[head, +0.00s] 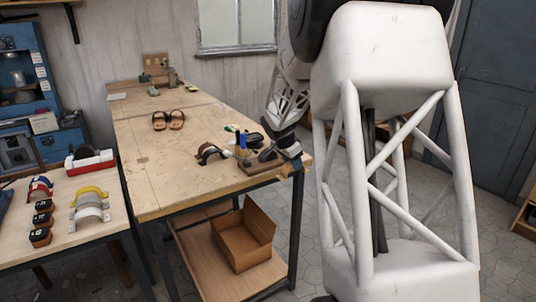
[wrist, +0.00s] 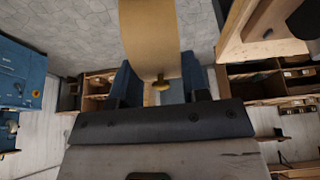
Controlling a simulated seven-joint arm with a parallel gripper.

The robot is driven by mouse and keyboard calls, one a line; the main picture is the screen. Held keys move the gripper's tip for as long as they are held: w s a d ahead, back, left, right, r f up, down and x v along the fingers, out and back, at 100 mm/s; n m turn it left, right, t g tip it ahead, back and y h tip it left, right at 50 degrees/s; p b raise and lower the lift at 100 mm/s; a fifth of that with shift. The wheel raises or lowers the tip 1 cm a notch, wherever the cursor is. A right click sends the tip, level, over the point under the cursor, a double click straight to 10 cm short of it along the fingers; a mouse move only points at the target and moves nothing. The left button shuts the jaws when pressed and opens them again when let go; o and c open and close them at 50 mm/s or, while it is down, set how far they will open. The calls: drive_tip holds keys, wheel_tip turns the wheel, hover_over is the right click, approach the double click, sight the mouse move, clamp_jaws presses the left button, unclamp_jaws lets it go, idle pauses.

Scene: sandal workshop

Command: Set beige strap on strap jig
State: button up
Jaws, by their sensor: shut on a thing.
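The beige strap (wrist: 148,35) fills the top middle of the wrist view, a broad tan band with a brass stud at its near end. My gripper (wrist: 160,88) is shut on that end between its two blue fingers. In the head view my arm reaches down to the near right corner of the workbench; I cannot make out the held strap there. A wooden board with dark fittings (head: 262,167) lies at that corner, partly covered by my arm. It may be the strap jig, but I cannot tell for sure.
Blue and green upright parts are close by. Sandals (head: 168,120) lie farther back. Yellow and grey arched straps (head: 89,205) sit on the left table. An open cardboard box (head: 243,240) is below.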

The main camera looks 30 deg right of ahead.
sight(267, 150)
drive_tip(key=w, duration=1.3)
drive_tip(key=shift+w, duration=0.2)
drive_tip(key=shift+w, duration=2.1)
drive_tip(key=shift+s+f, duration=0.1)
drive_tip(key=shift+f, duration=0.65)
drive_tip(key=shift+f, duration=0.1)
drive_tip(key=o, duration=1)
drive_tip(key=shift+c, duration=0.2)
